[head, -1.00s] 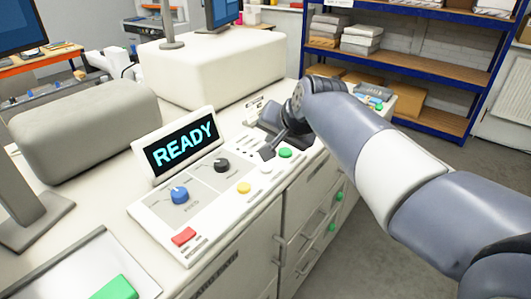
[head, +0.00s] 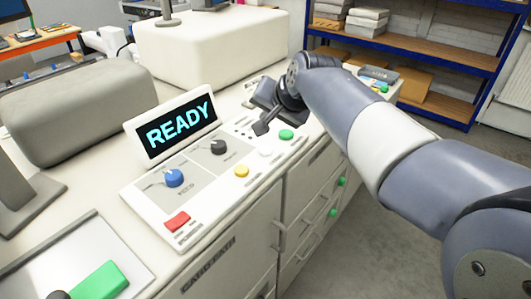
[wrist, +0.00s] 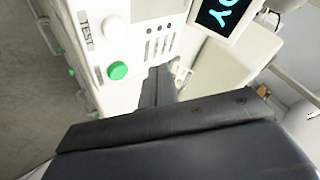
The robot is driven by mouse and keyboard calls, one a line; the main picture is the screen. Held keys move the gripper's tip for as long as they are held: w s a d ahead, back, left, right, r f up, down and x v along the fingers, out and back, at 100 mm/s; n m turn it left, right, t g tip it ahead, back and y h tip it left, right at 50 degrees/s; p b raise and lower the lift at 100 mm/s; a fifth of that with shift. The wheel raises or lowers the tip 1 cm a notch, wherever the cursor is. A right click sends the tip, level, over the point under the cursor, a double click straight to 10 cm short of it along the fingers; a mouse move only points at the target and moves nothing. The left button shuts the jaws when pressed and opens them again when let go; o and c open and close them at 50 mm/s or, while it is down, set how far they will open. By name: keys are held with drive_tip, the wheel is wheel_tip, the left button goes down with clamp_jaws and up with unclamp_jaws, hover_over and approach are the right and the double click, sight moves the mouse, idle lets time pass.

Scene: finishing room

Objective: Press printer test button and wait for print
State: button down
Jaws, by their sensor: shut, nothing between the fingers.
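The printer control panel (head: 205,185) has a screen (head: 178,126) that reads READY. A white button (head: 265,152) sits between a yellow and a green button on the panel's front edge. In the wrist view, a white button (wrist: 114,27) stands beside a label reading TEST (wrist: 87,31). My gripper (head: 260,129) is shut and empty, its tip behind the white button in the head view and apart from it. In the wrist view, the gripper's tip (wrist: 158,76) is to the right of the green button. The tip's height above the panel is hard to tell.
The panel also has a green button (head: 286,134), a yellow button (head: 242,171), a red button (head: 177,221), a blue knob (head: 174,178) and a black knob (head: 218,147). A tray with a green block (head: 101,281) is at lower left. Grey floor is clear at right.

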sight(267, 152)
wheel_tip(267, 152, down, 7)
drive_tip(key=b, duration=0.4)
drive_tip(key=shift+r+b, duration=0.15)
drive_tip(key=shift+b, duration=0.15)
idle(1.6)
drive_tip(key=shift+f+b, duration=0.3)
drive_tip(key=shift+f, duration=0.1)
drive_tip(key=shift+f, duration=0.35)
idle(0.4)
drive_tip(key=shift+r, duration=0.15)
drive_tip(key=shift+r+p, duration=0.45)
drive_tip(key=shift+r, duration=0.2)
drive_tip(key=shift+r, duration=0.1)
wheel_tip(267, 152, up, 5)
drive_tip(key=p, duration=0.4)
idle(2.7)
